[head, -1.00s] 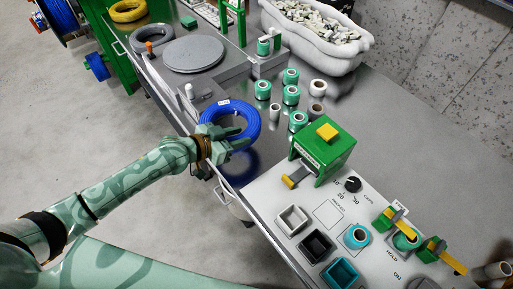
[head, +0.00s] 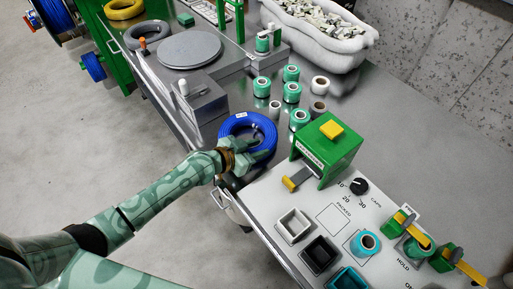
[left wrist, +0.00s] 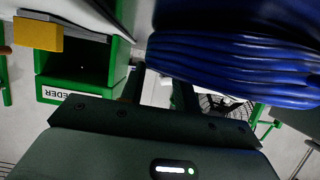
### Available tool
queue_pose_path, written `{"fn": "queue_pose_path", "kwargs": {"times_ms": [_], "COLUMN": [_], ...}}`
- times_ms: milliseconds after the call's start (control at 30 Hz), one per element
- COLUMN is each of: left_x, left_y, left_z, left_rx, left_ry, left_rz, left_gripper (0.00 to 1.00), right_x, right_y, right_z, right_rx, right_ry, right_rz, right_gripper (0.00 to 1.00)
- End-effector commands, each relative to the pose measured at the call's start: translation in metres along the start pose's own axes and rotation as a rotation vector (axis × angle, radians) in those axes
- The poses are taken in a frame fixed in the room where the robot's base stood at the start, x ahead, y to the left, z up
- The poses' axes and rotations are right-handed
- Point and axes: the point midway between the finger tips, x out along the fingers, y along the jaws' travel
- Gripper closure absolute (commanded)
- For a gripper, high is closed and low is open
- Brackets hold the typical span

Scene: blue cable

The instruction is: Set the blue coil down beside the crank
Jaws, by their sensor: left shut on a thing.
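The blue coil (head: 233,124), a ring of cable with a small white label, is in my left gripper (head: 259,157) at the near edge of the metal bench. The gripper is shut on the near side of its ring. In the left wrist view the blue strands (left wrist: 235,60) fill the upper right. I cannot tell whether the coil touches the bench. No part is plainly marked as the crank; an orange-topped handle (head: 142,43) stands by the grey turntable (head: 188,49), left of and beyond the coil. My right gripper is out of view.
A green feeder box (head: 327,150) with a yellow block stands right of the coil; it also shows in the left wrist view (left wrist: 75,68). Several teal and white rolls (head: 292,92) stand behind the coil. A grey block (head: 196,101) with a white knob lies to the left.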

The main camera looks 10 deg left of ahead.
Motion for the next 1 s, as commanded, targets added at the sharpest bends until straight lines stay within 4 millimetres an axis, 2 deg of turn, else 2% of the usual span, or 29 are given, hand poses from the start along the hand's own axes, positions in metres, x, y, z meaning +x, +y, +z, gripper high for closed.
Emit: {"fn": "queue_pose_path", "kwargs": {"times_ms": [67,100,167,200,467,567,1000], "left_x": [0.001,0.001,0.001,0.001,0.000,-0.007,-0.102], "left_y": [-0.001,0.000,0.000,0.000,0.000,-0.001,0.000], "left_z": [0.000,0.002,0.001,0.001,0.000,-0.002,-0.002], "left_rx": [0.002,0.000,0.001,0.001,0.001,0.002,0.005], "left_ry": [0.004,-0.001,0.000,0.000,0.001,0.000,-0.002], "left_rz": [-0.001,0.000,0.000,0.000,0.000,-0.001,0.000], "left_gripper": [1.00,0.66,0.49,0.47,0.47,0.47,0.47], "right_x": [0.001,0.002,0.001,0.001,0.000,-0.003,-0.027], "right_y": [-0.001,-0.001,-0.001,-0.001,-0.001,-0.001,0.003], "right_z": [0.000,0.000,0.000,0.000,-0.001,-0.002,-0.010], "right_rx": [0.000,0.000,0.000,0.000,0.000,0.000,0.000], "right_ry": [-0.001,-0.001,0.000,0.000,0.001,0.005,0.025], "right_rz": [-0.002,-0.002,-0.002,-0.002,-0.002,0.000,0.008], "right_gripper": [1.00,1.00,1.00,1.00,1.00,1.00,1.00]}}
